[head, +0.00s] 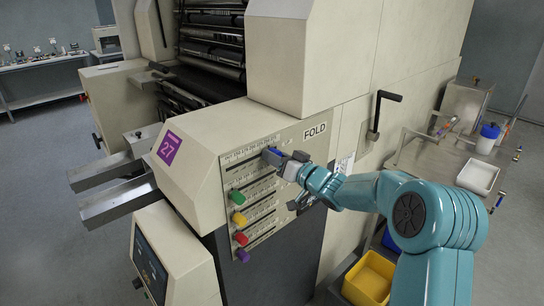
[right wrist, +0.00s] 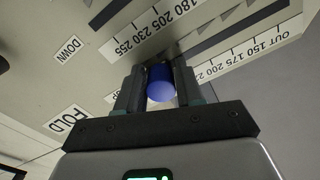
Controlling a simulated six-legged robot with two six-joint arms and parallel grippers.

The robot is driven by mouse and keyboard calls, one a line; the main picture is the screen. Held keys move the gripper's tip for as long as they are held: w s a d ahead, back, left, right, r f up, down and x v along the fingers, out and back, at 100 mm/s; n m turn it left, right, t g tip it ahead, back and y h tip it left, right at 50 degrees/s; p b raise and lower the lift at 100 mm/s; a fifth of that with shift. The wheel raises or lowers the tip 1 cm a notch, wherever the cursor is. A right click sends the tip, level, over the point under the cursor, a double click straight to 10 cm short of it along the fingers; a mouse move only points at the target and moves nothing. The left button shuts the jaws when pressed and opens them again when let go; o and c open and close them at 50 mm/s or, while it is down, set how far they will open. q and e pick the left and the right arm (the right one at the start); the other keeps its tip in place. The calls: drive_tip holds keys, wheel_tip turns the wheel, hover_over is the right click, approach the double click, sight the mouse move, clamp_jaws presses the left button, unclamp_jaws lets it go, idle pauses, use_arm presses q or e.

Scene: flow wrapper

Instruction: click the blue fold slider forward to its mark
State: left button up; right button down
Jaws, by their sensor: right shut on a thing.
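The blue fold slider (head: 273,150) sits on the top row of the beige FOLD panel (head: 290,143), to the right of the other knobs. In the right wrist view its round blue knob (right wrist: 160,88) stands between my two dark fingers. My right gripper (head: 279,156) is shut on this knob, reaching in from the right. Printed number scales (right wrist: 150,30) run beside the slots in the wrist view. The exact mark under the slider is hidden by the knob and fingers. My left gripper is in neither view.
Green (head: 237,197), yellow (head: 239,218), red (head: 241,238) and purple (head: 243,255) knobs sit below at the panel's left. A black crank handle (head: 376,118) juts out at the right. A yellow bin (head: 369,278) stands below my right arm.

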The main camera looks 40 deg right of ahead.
drive_tip(key=shift+r, duration=0.35)
drive_tip(key=c, duration=0.8)
unclamp_jaws()
drive_tip(key=shift+f, duration=0.1)
drive_tip(key=shift+c, duration=0.2)
drive_tip(key=shift+s, duration=0.1)
drive_tip(key=shift+s+f, duration=0.1)
drive_tip(key=s+d+b, duration=0.1)
drive_tip(key=s+b, duration=0.2)
drive_tip(key=s, duration=1.3)
drive_tip(key=shift+d, duration=0.15)
